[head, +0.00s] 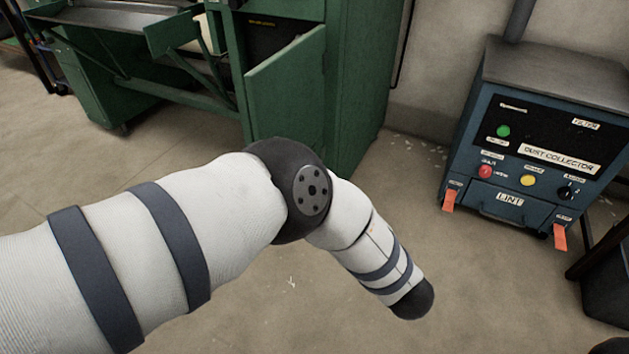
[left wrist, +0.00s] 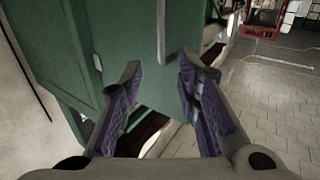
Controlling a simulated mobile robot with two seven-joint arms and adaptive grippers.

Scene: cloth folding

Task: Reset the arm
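My left arm (head: 170,230) reaches in from the left of the head view, bends at a dark joint, and ends in a dark rounded end low in the middle. No gripper fingers show in the head view. In the left wrist view my left gripper (left wrist: 158,85) has its two purple-padded fingers apart, with nothing between them. Behind the fingers is a green machine (left wrist: 150,45). My right arm and right gripper are in neither view. No cloth is in view.
The green machine (head: 355,80) with an angled panel stands at the back. A blue dust collector (head: 530,140) stands at the right by the wall. A dark object (head: 605,280) is at the right edge. The concrete floor (head: 490,290) between is mostly clear.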

